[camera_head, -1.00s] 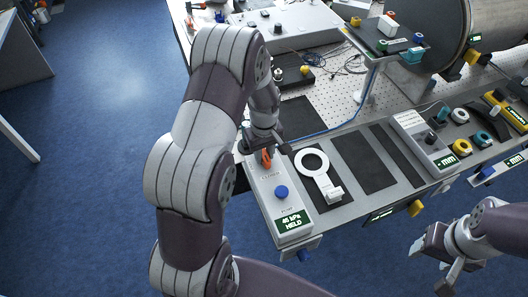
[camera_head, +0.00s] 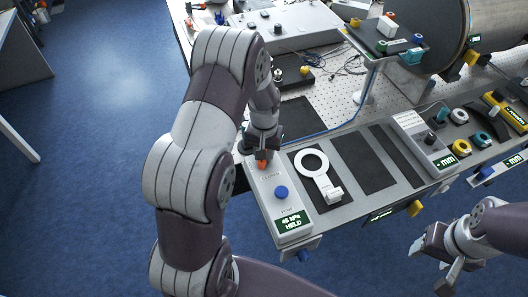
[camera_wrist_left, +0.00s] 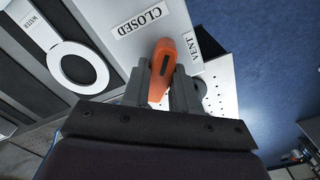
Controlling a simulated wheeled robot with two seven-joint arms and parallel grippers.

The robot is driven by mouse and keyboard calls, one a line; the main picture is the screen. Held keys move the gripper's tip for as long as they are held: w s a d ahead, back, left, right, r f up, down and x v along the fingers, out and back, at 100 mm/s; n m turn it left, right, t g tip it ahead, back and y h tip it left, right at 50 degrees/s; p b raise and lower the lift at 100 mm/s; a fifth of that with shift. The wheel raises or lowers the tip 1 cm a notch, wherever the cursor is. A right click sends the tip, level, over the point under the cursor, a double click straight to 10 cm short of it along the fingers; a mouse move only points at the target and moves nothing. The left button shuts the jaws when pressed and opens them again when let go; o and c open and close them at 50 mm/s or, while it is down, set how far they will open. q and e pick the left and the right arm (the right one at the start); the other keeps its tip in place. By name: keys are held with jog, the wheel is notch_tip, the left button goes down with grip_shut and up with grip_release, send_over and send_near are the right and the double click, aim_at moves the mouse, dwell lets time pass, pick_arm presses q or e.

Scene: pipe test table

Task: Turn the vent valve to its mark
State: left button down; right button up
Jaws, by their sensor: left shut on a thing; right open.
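The vent valve's orange handle (camera_head: 262,164) sits at the far end of a grey panel (camera_head: 268,183) on the table's near left part. My left gripper (camera_head: 262,154) reaches down over it and partly hides it. In the left wrist view, the orange handle (camera_wrist_left: 162,70) lies between the two fingers of my left gripper (camera_wrist_left: 160,78), which is shut on it. A CLOSED label (camera_wrist_left: 139,20) is to the handle's left and a VENT label (camera_wrist_left: 193,47) to its right. I cannot make out the target mark. My right gripper (camera_head: 430,266) is open and empty, off the table's front edge.
A white ring-shaped tool (camera_head: 312,162) lies just right of the panel. Dark mats (camera_head: 362,162) and a gauge box (camera_head: 424,143) stand farther right.

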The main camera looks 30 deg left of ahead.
pick_arm(q)
jog(key=m, duration=0.5)
jog(key=shift+s+d+f+m, duration=0.1)
jog(key=shift+s+f+m, duration=0.1)
jog(key=shift+s+m, duration=0.1)
jog(key=shift+f+m, duration=0.1)
jog(key=shift+m, duration=1.8)
jog(key=shift+s, duration=0.1)
jog(key=c, duration=0.9)
grip_release()
jog(key=shift+w, duration=0.3)
jog(key=shift+r, duration=0.3)
notch_tip(320, 180, up, 12)
jog(key=shift+r+b, duration=0.1)
jog(key=shift+b, duration=1.05)
